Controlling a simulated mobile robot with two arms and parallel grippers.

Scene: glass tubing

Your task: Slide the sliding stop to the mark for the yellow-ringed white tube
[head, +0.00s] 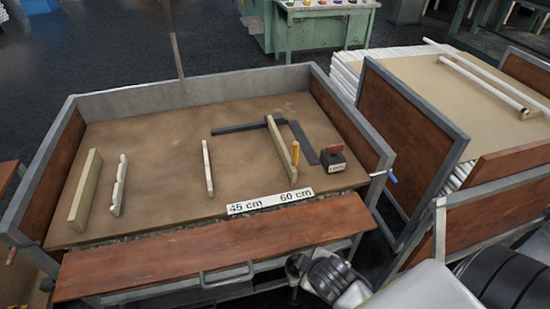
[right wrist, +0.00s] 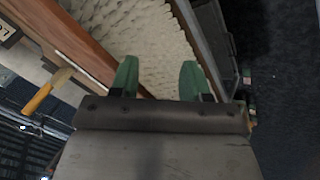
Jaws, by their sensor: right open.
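The yellow handle also shows in the right wrist view (right wrist: 38,97). My right gripper (right wrist: 158,80) has green fingers, apart and empty, away from the handle. White tubes (head: 484,81) lie on the right-hand cart; I cannot make out a yellow ring. My left gripper is not in view.
The bench has a raised grey rim (head: 190,92). A wooden board (head: 85,190), a notched strip (head: 118,185) and a thin strip (head: 207,168) stand left of the bar. A dark square (head: 247,128) and a red-topped black block (head: 333,158) are near the bar.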

